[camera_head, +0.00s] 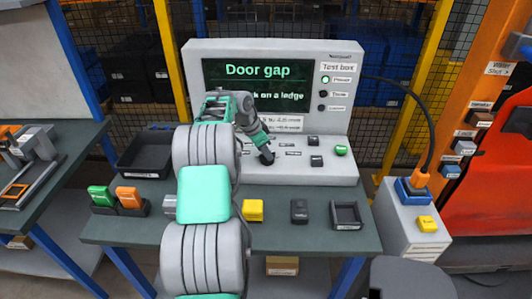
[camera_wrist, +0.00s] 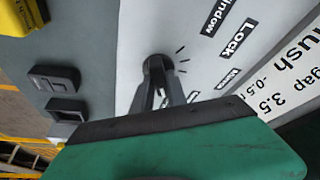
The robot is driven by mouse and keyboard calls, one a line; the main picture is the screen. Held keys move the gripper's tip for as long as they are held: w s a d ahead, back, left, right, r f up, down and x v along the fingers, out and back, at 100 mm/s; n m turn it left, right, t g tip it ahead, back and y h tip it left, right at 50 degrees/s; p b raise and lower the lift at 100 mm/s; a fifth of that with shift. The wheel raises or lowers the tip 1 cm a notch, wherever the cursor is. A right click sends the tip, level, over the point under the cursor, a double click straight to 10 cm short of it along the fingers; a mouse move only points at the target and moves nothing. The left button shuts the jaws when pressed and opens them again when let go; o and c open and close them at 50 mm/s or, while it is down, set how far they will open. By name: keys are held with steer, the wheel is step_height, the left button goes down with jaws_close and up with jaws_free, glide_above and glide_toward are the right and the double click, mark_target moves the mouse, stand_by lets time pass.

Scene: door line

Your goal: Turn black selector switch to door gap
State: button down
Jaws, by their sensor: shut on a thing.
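The black selector switch (camera_wrist: 154,63) sits on the light sloped panel of the test box (camera_head: 203,52), with short tick marks beside it in the wrist view. My gripper (camera_wrist: 160,84) is shut on its knob, with the dark fingers reaching in from below in that view. In the head view my gripper (camera_head: 264,150) comes down on the panel and mostly covers the switch. The screen (camera_head: 225,98) reads "Door gap" in large letters, with a smaller line partly hidden by my arm. Printed labels "Window" and "Lock" lie near the switch; the knob's exact pointing is hard to tell.
A green button (camera_head: 341,150) and black controls (camera_head: 316,160) are right of the switch. A yellow block (camera_head: 253,211), a dark device (camera_head: 299,211) and a small tray (camera_head: 346,228) lie along the bench front. A black bin (camera_head: 130,170) stands left.

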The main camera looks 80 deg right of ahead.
steer(key=c, duration=1.3)
jaws_free()
steer(key=v, duration=0.8)
